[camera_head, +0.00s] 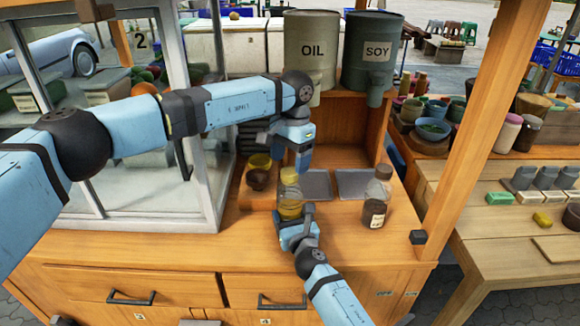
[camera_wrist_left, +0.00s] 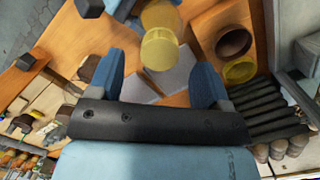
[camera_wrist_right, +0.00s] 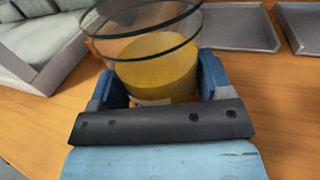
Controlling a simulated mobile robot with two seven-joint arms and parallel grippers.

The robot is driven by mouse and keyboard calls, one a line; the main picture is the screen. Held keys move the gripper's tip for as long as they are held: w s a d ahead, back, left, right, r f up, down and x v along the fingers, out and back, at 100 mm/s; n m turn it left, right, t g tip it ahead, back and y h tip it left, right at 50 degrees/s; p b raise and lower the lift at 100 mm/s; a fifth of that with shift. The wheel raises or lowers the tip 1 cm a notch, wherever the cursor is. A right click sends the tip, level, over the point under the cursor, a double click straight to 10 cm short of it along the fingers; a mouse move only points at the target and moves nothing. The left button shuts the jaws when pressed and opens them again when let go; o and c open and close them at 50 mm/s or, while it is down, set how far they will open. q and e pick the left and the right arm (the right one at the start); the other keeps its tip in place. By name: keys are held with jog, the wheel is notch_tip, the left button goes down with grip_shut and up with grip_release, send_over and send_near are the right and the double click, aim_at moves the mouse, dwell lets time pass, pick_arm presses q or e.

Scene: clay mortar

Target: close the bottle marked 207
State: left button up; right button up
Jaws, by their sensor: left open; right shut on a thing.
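A clear container with yellow contents (camera_head: 290,207) stands upright at the middle of the counter. In the right wrist view the container (camera_wrist_right: 155,72) sits between the fingers of my right gripper (camera_head: 294,214), which is shut on it. Dark rings circle its clear upper part. Its number cannot be read. My left gripper (camera_head: 290,155) is open and empty, just above the container. In the left wrist view a round yellow top (camera_wrist_left: 160,49) shows between and beyond the open fingers; I cannot tell whether it is a cap or the contents.
A dark round pot (camera_head: 257,180) and a yellow round piece (camera_head: 260,161) are left of the container. A bottle with dark contents (camera_head: 375,205) stands to the right. Grey trays (camera_head: 352,184) lie behind. OIL (camera_head: 311,60) and SOY (camera_head: 371,65) canisters stand above. A glass case (camera_head: 120,200) is left.

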pick_arm(q)
jog(key=shift+r, duration=0.7)
jog(key=shift+c, duration=0.3)
